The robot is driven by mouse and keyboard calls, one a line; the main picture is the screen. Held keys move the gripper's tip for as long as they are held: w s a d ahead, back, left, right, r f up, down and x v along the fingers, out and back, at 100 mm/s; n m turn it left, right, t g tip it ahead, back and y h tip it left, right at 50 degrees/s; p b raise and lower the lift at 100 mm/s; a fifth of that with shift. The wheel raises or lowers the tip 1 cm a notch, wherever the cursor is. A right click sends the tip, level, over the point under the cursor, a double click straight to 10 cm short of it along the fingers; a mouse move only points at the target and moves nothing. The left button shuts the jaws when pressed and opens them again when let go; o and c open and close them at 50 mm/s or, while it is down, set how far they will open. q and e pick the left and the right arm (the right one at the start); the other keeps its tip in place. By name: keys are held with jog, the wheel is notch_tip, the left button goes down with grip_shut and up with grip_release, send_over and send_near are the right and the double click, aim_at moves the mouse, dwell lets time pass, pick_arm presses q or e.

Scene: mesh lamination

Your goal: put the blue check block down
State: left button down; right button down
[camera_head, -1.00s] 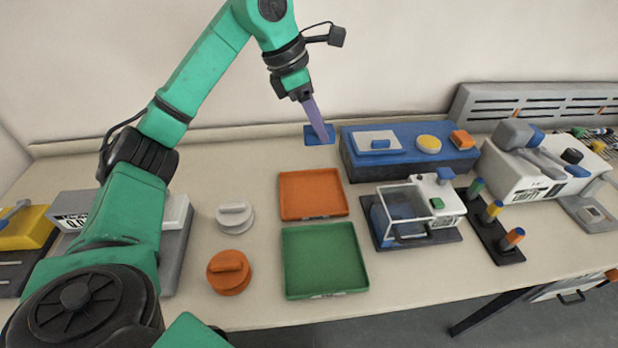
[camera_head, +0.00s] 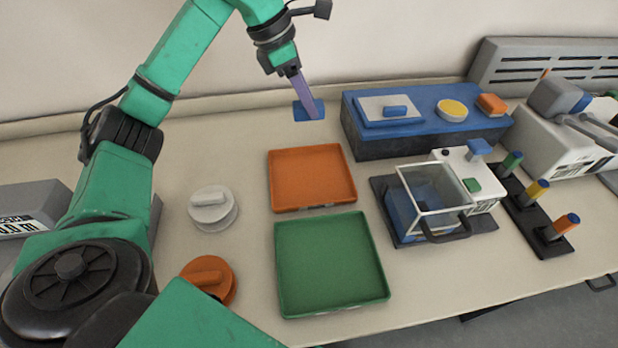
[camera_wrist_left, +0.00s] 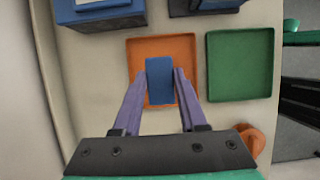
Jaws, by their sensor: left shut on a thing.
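My left gripper (camera_head: 312,109) reaches down behind the orange tray, left of the long blue box. It is shut on the blue check block (camera_head: 301,112), which shows at its fingertips. In the left wrist view the block (camera_wrist_left: 159,80) sits between the two purple fingers (camera_wrist_left: 160,97), with the orange tray behind it in the picture. I cannot tell whether the block touches the table or hangs just above it. My right gripper is not in view.
The orange tray (camera_head: 312,178) and green tray (camera_head: 330,265) look empty. The blue box (camera_head: 390,145) stands right of the gripper, near a clear-lidded device (camera_head: 432,205). A white knobbed weight (camera_head: 213,208) and an orange one (camera_head: 209,278) stand left. Table left of the block is clear.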

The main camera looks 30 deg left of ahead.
pick_arm(q)
notch_tip(320, 180, down, 18)
jog(key=shift+s+f, duration=0.1)
jog(key=shift+f, duration=0.15)
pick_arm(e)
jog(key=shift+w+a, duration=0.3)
pick_arm(q)
jog(key=shift+f, duration=0.1)
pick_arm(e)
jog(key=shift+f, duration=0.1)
pick_arm(q)
jog(key=shift+c, duration=2.3)
grip_release()
